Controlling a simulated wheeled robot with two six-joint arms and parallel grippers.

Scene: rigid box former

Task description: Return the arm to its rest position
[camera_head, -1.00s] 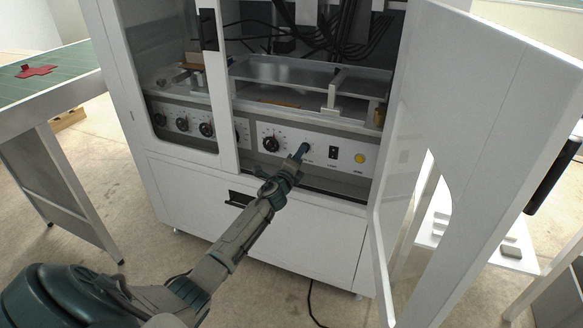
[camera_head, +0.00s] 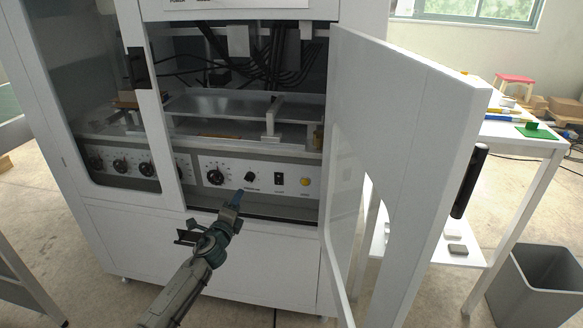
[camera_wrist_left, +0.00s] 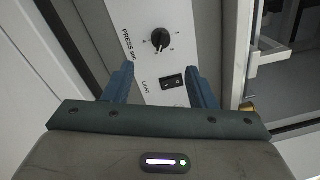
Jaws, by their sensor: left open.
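My left arm reaches up from the bottom of the head view. Its gripper (camera_head: 238,196) is in front of the white machine's control panel (camera_head: 232,168), just below a small black knob (camera_head: 250,177). In the left wrist view the two blue fingers are spread, with nothing between them (camera_wrist_left: 160,75). Beyond the fingertips are a black knob (camera_wrist_left: 160,39) marked "PRESS sec" and a black rocker switch (camera_wrist_left: 172,82) marked "LIGHT". The fingers look apart from the panel. My right gripper is not in view.
The machine's white door (camera_head: 398,140) stands open to the right of the arm. A black handle (camera_head: 469,181) is on it. A white table (camera_head: 520,140) and a grey bin (camera_head: 540,290) are further right. The machine's lower front (camera_head: 265,262) is beside the forearm.

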